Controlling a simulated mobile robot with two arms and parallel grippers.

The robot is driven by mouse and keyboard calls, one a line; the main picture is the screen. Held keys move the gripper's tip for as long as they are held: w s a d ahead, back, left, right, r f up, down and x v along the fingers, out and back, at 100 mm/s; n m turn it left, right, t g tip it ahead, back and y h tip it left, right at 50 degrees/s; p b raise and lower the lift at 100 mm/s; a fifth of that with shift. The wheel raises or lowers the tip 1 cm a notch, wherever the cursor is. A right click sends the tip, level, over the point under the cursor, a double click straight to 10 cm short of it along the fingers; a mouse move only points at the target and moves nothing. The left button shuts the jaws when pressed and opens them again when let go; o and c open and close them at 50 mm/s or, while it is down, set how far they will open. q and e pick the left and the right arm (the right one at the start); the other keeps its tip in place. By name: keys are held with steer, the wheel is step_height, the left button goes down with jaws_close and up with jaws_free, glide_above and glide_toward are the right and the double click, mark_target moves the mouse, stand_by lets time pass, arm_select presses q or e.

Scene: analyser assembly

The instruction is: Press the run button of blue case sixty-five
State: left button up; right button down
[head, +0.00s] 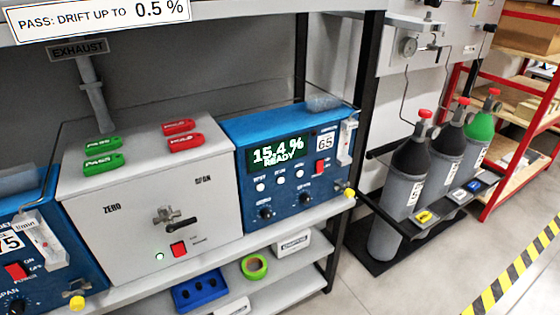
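The blue case (290,210) marked 65 stands on the bench shelf, right of the grey box. Its green display (275,153) reads 15.4 % and READY. Below the display is a row of white round buttons (281,183) with small labels too blurred to read, so I cannot tell which is the run button. Dark knobs sit under the buttons. A red power switch (320,167) is right of the buttons, beside the 65 label (325,143). Neither of my grippers is in view.
The grey ZERO/SPAN box (130,225) carries green and red tags on top. Another blue case (60,245), marked 75, is cut off at left. Gas cylinders (405,195) stand at right. A blue tray (198,290) and green tape roll (254,267) lie on the lower shelf.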

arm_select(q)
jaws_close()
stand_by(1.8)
